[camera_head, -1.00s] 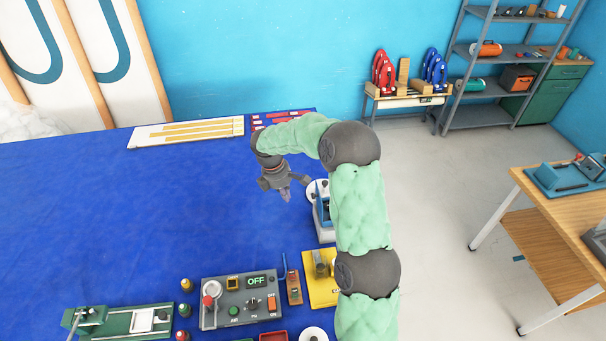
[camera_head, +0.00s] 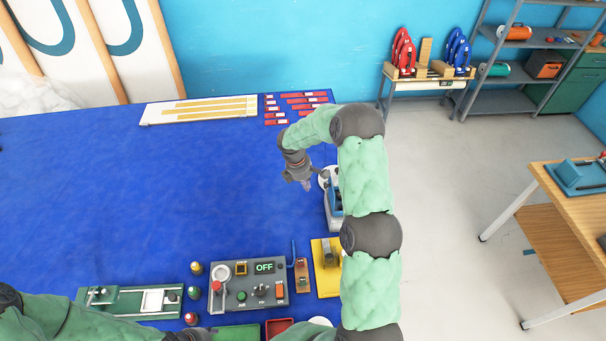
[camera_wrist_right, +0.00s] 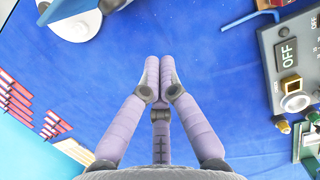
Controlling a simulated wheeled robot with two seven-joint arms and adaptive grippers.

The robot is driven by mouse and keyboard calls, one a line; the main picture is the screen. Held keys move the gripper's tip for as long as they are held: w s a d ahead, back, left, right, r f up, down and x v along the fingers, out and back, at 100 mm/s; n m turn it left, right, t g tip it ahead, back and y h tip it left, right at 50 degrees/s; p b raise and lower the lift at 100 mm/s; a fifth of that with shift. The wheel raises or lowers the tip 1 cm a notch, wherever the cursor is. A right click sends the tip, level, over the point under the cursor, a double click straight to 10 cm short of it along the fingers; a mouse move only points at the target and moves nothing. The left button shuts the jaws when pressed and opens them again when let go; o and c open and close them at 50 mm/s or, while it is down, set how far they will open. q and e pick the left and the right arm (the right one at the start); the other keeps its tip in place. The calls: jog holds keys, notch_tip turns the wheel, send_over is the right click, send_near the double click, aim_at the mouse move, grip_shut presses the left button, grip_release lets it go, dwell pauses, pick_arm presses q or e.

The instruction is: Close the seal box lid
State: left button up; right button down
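My right gripper (camera_head: 305,184) hangs over the blue-covered table, left of a blue-and-white device (camera_head: 334,208). In the right wrist view its two fingertips (camera_wrist_right: 159,72) are together with nothing between them, above bare blue cloth. My left arm (camera_head: 90,322) comes in along the bottom left edge, and its gripper is out of sight. I cannot tell for sure which thing is the seal box. The blue-and-white device is partly hidden by my right arm, and no lid can be made out clearly.
A grey control panel (camera_head: 270,295) reading OFF stands at the front, with a green fixture (camera_head: 125,301) to its left and a yellow plate (camera_head: 325,284) to its right. A red tray (camera_head: 282,326) sits in front. Small bottles stand between. The table's middle left is clear.

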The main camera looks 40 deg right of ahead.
pick_arm(q)
jog(key=shift+r+p, duration=0.65)
jog(key=shift+r, duration=0.15)
pick_arm(e)
jog(key=d, duration=0.1)
jog(key=s+d, duration=0.2)
jog(key=shift+d, duration=0.25)
jog(key=shift+r, duration=0.1)
pick_arm(q)
jog(key=shift+s+d+f, duration=0.25)
jog(key=shift+d, duration=0.35)
pick_arm(e)
jog(key=shift+s+d+r, duration=0.15)
jog(key=shift+d+r, duration=0.05)
jog(key=shift+d, duration=0.2)
